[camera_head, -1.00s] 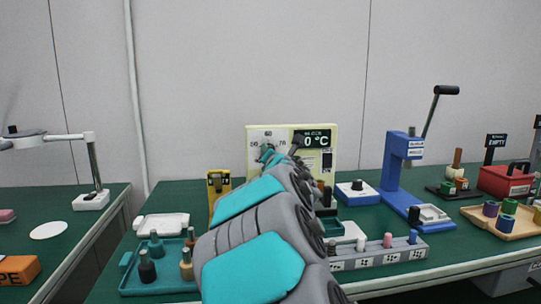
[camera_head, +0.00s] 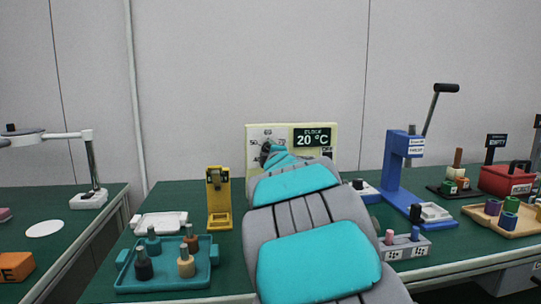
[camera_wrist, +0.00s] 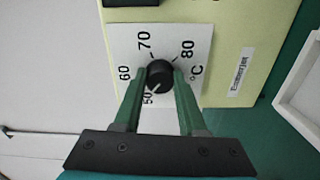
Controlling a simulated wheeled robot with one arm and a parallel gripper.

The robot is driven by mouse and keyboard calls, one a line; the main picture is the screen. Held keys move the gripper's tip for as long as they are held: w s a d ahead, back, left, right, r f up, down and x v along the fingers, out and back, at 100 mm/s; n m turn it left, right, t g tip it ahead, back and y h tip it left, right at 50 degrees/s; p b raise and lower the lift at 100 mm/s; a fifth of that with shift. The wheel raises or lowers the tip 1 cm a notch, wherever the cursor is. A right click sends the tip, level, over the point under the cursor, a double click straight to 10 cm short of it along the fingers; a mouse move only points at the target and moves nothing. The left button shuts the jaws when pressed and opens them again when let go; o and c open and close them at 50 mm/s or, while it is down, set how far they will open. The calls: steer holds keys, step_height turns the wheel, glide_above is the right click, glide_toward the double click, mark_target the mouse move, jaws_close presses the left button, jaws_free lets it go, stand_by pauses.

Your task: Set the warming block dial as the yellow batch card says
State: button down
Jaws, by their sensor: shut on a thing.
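The warming block (camera_head: 328,158) is a pale yellow panel against the back wall, and its display (camera_head: 312,138) reads 20 °C. Its black dial (camera_wrist: 160,74) sits on a white scale plate (camera_wrist: 120,42) with marks 50, 60, 70 and 80 visible in the wrist view. A light pointer line on the dial points toward the 50 side. My gripper (camera_wrist: 160,80) has its green fingers on both sides of the dial, shut on it. In the head view my arm covers most of the gripper. I cannot make out a yellow batch card.
A blue press (camera_head: 393,170) stands to the right. My arm hides the table's middle.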

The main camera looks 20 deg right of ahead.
steer(key=shift+a+n+b, duration=0.15)
steer(key=shift+n+b, duration=0.1)
steer(key=shift+n, duration=8.45)
steer(key=shift+a+n+b, duration=0.1)
steer(key=shift+n+b, duration=0.1)
steer(key=shift+n, duration=8.5)
steer(key=shift+c, duration=2.3)
jaws_free()
